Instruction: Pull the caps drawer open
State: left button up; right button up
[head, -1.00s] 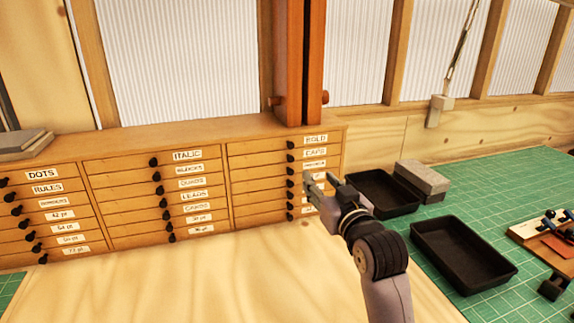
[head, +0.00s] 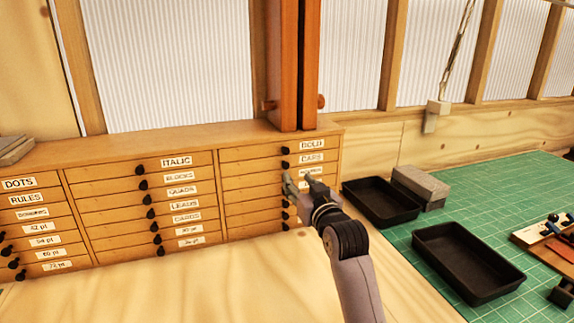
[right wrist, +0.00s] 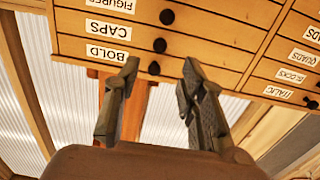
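The caps drawer (head: 250,166) is the second from the top in the right column of the wooden cabinet, shut flush with its neighbours. Its label and round black knob (head: 285,164) show in the head view. The right wrist view, upside down, shows the CAPS label and the caps knob (right wrist: 159,45). My right gripper (head: 298,180) is open and empty in front of the right column, a little below the caps knob in the head view. In the right wrist view its two fingers (right wrist: 160,65) stand apart, with the bold knob (right wrist: 154,68) appearing between the tips. My left gripper is out of view.
Other labelled drawers with black knobs fill the cabinet (head: 140,150). A bare wooden surface (head: 190,285) lies in front of it. To the right, two black trays (head: 468,262) and a grey block (head: 420,184) rest on a green mat (head: 480,195). An orange post (head: 298,60) rises behind the cabinet.

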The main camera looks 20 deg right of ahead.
aim_at(286, 166)
jog(key=w+p, duration=0.1)
jog(key=w, duration=0.8)
jog(key=shift+w+a+p, duration=0.15)
jog(key=shift+p, duration=0.15)
grip_shut()
dwell(0.6)
